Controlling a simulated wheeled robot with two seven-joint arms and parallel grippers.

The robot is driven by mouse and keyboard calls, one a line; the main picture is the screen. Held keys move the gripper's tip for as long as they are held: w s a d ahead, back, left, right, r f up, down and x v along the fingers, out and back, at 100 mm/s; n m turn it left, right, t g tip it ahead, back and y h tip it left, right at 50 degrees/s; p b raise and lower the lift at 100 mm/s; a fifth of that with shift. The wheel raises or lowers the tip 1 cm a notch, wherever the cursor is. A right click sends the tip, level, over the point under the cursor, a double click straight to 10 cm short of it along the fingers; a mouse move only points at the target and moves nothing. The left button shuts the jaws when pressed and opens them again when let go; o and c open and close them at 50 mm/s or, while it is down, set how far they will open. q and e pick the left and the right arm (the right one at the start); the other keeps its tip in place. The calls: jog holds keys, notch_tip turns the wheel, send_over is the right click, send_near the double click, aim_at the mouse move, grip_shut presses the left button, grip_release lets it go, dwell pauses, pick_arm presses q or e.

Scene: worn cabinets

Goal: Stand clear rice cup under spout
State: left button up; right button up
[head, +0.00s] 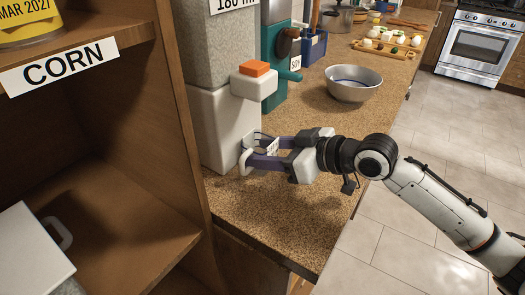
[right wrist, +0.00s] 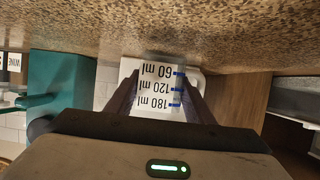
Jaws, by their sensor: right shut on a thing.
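The rice dispenser is a tall grey and white unit (head: 208,115) on the counter, with a white spout block (head: 253,88) and an orange button (head: 254,68) on its front. My right gripper (head: 264,152) is low in front of the dispenser, below the spout block. It is shut on the clear rice cup (right wrist: 160,88), whose 60, 120 and 180 ml marks face the right wrist camera. In the head view the cup is hard to make out between the fingers. The cup looks upright; I cannot tell whether its base touches the counter. My left gripper is not in view.
A teal dispenser (head: 275,62) stands behind, with a metal bowl (head: 353,83) to its right. A cutting board with food (head: 385,47) lies farther back. A wooden shelf labelled CORN (head: 72,65) stands close on the left. The counter front (head: 290,215) is bare.

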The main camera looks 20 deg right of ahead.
jog(key=shift+a, duration=0.1)
jog(key=o, duration=1.1)
jog(key=shift+o, duration=0.2)
jog(key=b+v, duration=0.1)
jog(key=v, duration=0.9)
jog(key=shift+s+d+f, duration=0.1)
jog(key=shift+d, duration=0.2)
jog(key=shift+s+d+r, duration=0.3)
jog(key=shift+s+r, duration=0.2)
jog(key=shift+s, duration=0.05)
